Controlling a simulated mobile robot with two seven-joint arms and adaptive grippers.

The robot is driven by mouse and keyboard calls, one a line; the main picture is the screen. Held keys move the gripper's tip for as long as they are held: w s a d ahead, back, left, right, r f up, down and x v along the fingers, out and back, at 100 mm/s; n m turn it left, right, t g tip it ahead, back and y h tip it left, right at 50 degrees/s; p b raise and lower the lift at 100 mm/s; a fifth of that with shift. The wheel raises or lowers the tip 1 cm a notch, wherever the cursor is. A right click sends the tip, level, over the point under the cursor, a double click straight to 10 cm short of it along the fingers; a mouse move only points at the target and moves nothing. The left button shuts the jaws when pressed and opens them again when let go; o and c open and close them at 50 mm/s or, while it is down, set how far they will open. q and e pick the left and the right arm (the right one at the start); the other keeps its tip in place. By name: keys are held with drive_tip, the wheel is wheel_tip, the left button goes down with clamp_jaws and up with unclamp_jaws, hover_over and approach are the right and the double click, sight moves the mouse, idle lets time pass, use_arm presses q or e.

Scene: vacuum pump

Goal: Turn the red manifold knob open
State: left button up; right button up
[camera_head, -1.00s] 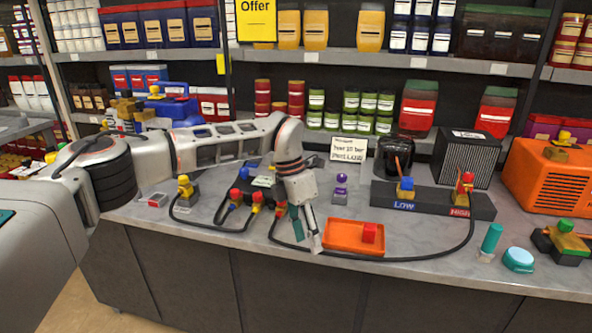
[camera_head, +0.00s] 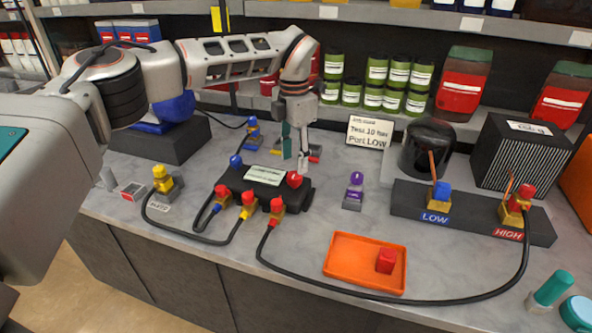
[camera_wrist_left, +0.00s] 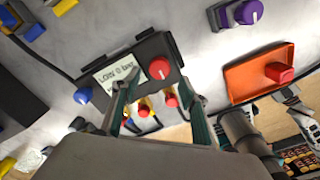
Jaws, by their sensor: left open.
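The black manifold (camera_head: 240,181) sits on the grey counter. It carries a red knob (camera_head: 294,179) at its right end and a blue knob (camera_head: 235,161) at its left. My left gripper (camera_head: 295,164) is open and empty, pointing down close to the red knob. In the left wrist view the red knob (camera_wrist_left: 159,68) shows between and just beyond the spread teal fingers (camera_wrist_left: 157,86). I cannot tell whether they touch it.
Black hoses run from red and yellow connectors at the manifold's front, one to the HIGH port (camera_head: 513,210). An orange tray (camera_head: 350,262) holds a red block (camera_head: 386,261). A purple-knobbed fitting (camera_head: 354,191), a sign (camera_head: 369,132) and a yellow fitting (camera_head: 163,180) stand nearby.

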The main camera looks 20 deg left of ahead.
sight(295, 174)
use_arm(q)
drive_tip(key=shift+f, duration=2.65)
drive_tip(key=c, duration=1.1)
